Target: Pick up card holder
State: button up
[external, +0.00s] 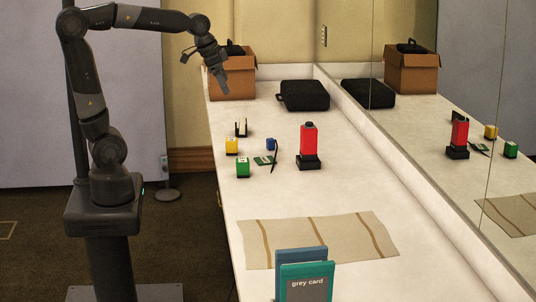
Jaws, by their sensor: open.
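My gripper (225,91) hangs in the air over the far left part of the white counter (360,190), in front of the cardboard box, pointing down. It is open, and no object shows between its fingers. A small black holder with a pale upright insert (241,127) stands near the counter's left edge, below my gripper and apart from it. At the near end, a teal upright piece marked "grey card" (306,283) stands in front of a blue one (301,256); the frame cuts off their bottom. I cannot tell which of these is the card holder.
Behind are an open box (232,84) and black case (304,95). A striped cloth (318,239) lies nearer. A mirror lines the right.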

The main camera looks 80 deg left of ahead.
jog(key=w+a+f, duration=0.2)
jog(key=w+a, duration=0.3)
jog(key=a, duration=0.5)
jog(key=w+a+f+g, duration=0.1)
jog(key=w+a+f, duration=0.2)
jog(key=w+a, duration=0.45)
jog(key=w+a+f, duration=0.2)
jog(key=w+a, duration=0.2)
jog(key=a, duration=0.7)
jog(key=t+h, duration=0.1)
send_near(241, 120)
jog(key=x, duration=0.7)
jog(key=shift+a+f, duration=0.2)
jog(key=shift+a, duration=0.05)
jog(key=shift+d+x, duration=0.1)
jog(key=shift+x, duration=1.3)
jog(key=shift+d+x, duration=0.15)
jog(key=shift+x, duration=1.2)
jog(key=shift+w, duration=0.1)
jog(key=shift+c, duration=0.2)
